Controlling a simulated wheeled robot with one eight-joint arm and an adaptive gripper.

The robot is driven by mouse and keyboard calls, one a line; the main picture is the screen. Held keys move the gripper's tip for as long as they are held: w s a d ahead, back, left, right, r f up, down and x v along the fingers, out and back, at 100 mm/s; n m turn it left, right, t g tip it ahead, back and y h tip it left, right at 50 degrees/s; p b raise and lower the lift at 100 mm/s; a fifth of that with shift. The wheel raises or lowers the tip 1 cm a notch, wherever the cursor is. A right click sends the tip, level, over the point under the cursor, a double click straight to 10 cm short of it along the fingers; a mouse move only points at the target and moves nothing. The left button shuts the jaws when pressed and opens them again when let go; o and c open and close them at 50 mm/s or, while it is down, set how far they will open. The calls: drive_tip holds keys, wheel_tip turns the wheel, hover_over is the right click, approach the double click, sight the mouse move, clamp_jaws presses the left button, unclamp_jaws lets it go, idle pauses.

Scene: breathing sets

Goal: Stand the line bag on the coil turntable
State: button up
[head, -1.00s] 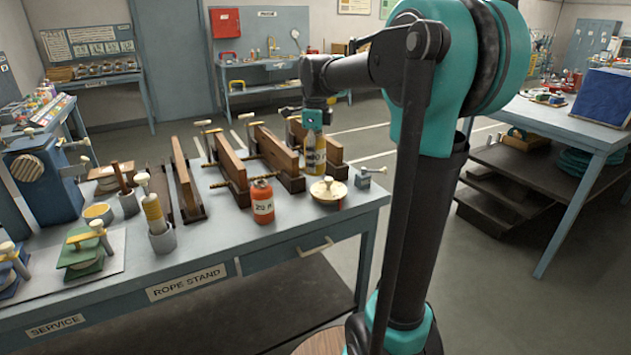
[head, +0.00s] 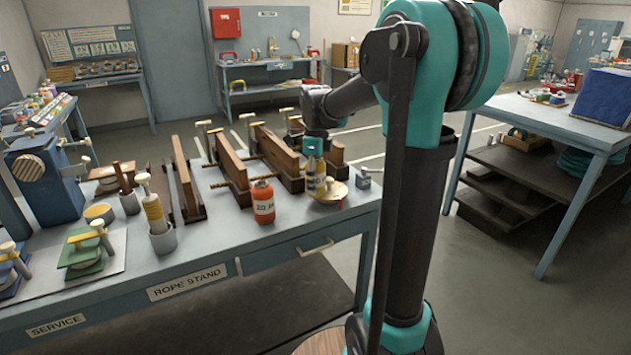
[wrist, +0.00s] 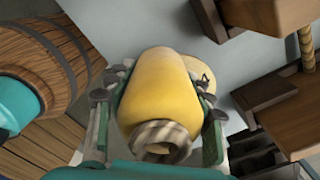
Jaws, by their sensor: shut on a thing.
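The line bag (head: 317,178) is a yellow, bottle-shaped bag with a pale label, held roughly upright. In the wrist view, the yellow bag (wrist: 160,92) fills the middle, with a coiled rope end toward the camera. My gripper (head: 316,150) is shut on it, one finger on each side. The coil turntable (head: 336,194) is a round cream disc near the bench's right end. The bag overlaps its left part in the head view; I cannot tell whether it touches. Part of the disc (wrist: 215,80) shows behind the bag in the wrist view.
A red-orange cylinder (head: 263,202) stands left of the turntable. Wooden rope-stand boards (head: 277,157) rise just behind. A small grey block with a knob (head: 363,178) sits to the right. The bench front edge is close.

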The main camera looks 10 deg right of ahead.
drive_tip(key=o, duration=1.5)
drive_tip(key=shift+o, duration=0.2)
wheel_tip(320, 180, up, 12)
drive_tip(key=shift+r, duration=0.15)
